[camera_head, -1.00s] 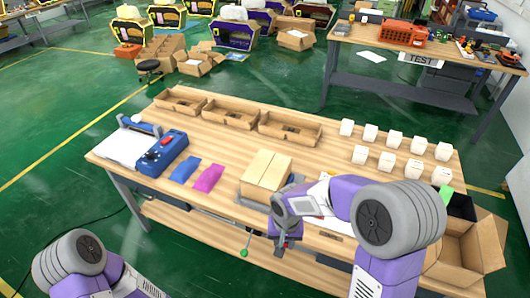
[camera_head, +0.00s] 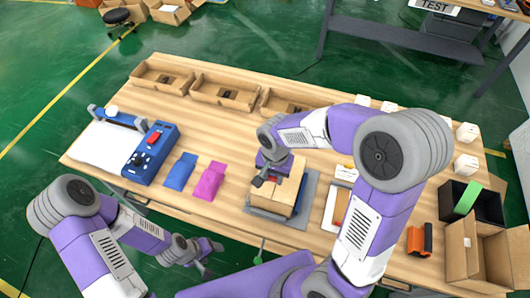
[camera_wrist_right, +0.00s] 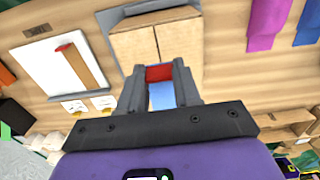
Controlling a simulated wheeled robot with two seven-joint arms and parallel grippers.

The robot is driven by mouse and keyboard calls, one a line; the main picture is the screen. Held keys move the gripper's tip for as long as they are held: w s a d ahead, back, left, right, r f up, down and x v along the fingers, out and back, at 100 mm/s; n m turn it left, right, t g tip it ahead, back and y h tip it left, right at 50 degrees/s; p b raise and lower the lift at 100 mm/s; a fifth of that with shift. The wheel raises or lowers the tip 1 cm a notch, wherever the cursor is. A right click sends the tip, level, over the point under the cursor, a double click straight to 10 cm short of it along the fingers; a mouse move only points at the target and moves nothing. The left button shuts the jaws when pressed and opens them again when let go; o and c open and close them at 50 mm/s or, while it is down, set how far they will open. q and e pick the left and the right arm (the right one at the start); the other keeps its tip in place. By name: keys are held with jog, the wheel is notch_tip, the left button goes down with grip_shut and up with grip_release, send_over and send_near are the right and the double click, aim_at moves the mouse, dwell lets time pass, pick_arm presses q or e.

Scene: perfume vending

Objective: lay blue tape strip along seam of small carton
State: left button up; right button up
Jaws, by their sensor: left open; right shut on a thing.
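The small carton (camera_head: 290,193) stands on a grey plate (camera_head: 262,208) near the table's front edge. In the right wrist view the carton (camera_wrist_right: 128,42) shows its top with a seam down the middle. My right gripper (camera_head: 264,176) is over the carton and partly covers it. In the right wrist view my right gripper (camera_wrist_right: 160,75) is shut on a blue tape strip (camera_wrist_right: 161,97) with a red part at its far end. Whether the strip touches the carton, I cannot tell. My left gripper (camera_head: 208,262) is open, low in front of the table, away from the carton.
A blue packet (camera_head: 180,171) and a magenta packet (camera_head: 209,181) lie left of the carton. A blue device (camera_head: 151,153) is farther left. Open trays (camera_head: 222,92) line the back. A white tray (camera_head: 335,208), a black bin (camera_head: 484,204) and an open box (camera_head: 458,250) are to the right.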

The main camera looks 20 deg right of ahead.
aim_at(273, 194)
jog(key=shift+s+f+b, duration=0.4)
jog(key=shift+s+b, duration=0.05)
pick_arm(q)
jog(key=shift+s+f+b, duration=0.15)
jog(key=shift+f+b, duration=0.95)
jog(key=shift+f, duration=0.2)
jog(key=shift+s+f+b, duration=0.15)
jog(key=shift+f+b, duration=0.9)
jog(key=shift+f, duration=0.2)
pick_arm(e)
jog(key=shift+f, duration=2.65)
jog(key=shift+w, duration=0.1)
pick_arm(q)
jog(key=shift+f+b, duration=0.3)
pick_arm(e)
jog(key=shift+f, duration=0.35)
jog(key=o, duration=1.1)
jog(key=shift+c, duration=0.2)
jog(key=shift+r, duration=0.1)
